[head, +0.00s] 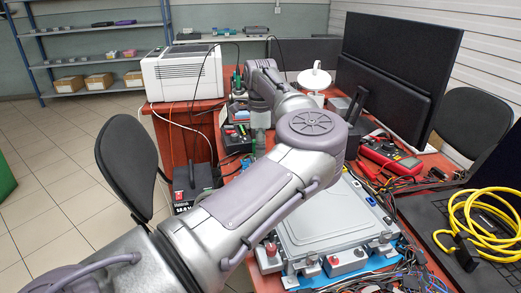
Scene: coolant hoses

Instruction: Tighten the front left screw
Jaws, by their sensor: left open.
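A flat light grey metal unit (325,220) lies on a blue mat (300,281) on the red table, right of my left forearm. The front left screw is too small to make out. My left arm crosses over the unit's left part and hides some of it. My left gripper (259,145) is small at the arm's far end, beyond the unit, open, with nothing visible in it. My right gripper is out of view.
A black monitor (400,60) and red multimeter (389,156) stand beyond the unit. Loose wires (405,280) lie at the near edge. A white printer (183,72) stands at the back left. A dark chair (128,165) stands left.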

